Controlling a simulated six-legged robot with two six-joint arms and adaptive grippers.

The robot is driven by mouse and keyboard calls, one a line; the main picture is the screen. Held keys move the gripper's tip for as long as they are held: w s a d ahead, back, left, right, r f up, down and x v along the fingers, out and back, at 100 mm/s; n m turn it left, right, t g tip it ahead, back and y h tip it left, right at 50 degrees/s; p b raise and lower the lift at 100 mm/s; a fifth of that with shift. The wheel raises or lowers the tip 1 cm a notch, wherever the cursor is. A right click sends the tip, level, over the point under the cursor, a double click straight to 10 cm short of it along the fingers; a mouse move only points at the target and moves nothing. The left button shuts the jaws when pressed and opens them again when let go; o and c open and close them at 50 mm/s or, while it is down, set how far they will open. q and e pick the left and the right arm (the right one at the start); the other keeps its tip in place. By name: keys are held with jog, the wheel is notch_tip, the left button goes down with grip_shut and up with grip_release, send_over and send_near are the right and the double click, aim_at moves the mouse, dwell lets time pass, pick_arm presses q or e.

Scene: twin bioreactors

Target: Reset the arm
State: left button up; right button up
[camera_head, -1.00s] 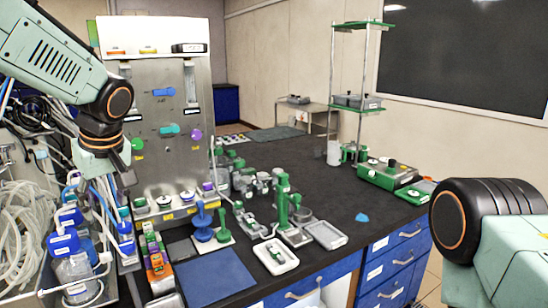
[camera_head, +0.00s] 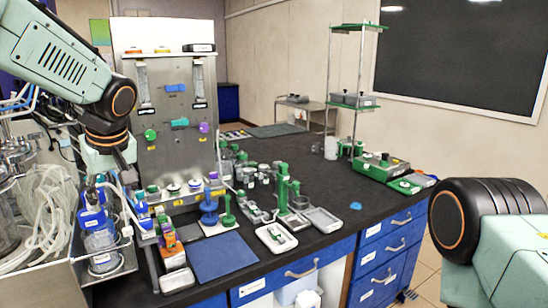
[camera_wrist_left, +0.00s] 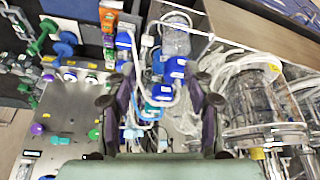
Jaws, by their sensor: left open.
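My left gripper (camera_head: 122,158) hangs at the end of my left arm at the left of the head view, in front of the steel bioreactor panel (camera_head: 165,105). In the left wrist view my left gripper (camera_wrist_left: 160,100) has its two dark fingers spread apart with nothing held between them. Behind the fingers are blue-capped bottles (camera_wrist_left: 165,92) and clear tubing. My right arm (camera_head: 490,225) shows at the right edge of the head view, but its gripper is out of view.
The black bench (camera_head: 300,160) holds green-and-grey parts, a blue mat (camera_head: 225,257) and a white tray (camera_head: 276,237). A glass vessel (camera_wrist_left: 265,105) stands close by in the left wrist view. The bench's right front is mostly clear around a small blue piece (camera_head: 355,205).

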pick_arm(q)
jog(key=w+d+f+m+t+h, duration=0.2)
jog(key=w+d+m, duration=0.2)
jog(key=s+d+f+m+h+b, duration=0.1)
jog(key=s+d+f+m, duration=0.15)
jog(key=f, duration=0.55)
jog(key=s+d+f+m+t+b, duration=0.15)
jog(key=s+f, duration=0.25)
jog(key=f, duration=0.5)
jog(key=s+d+f+m+g+h+b, duration=0.1)
jog(key=s+d+f+b, duration=0.15)
jog(key=f, duration=0.55)
jog(key=s+f+g+b, duration=0.1)
jog(key=s+f+g, duration=0.1)
jog(key=s+f, duration=0.5)
jog(key=s+a+f+g+b, duration=0.1)
jog(key=s+f+g+b, duration=0.1)
jog(key=s+f, duration=0.6)
jog(key=s+f+g+b, duration=0.2)
jog(key=s+f, duration=0.6)
jog(key=s, duration=1)
jog(key=shift+a+f+y, duration=0.15)
jog(key=shift+a+y, duration=0.05)
jog(key=shift+y, duration=0.1)
jog(key=shift+c, duration=1.5)
jog(key=shift+a, duration=0.1)
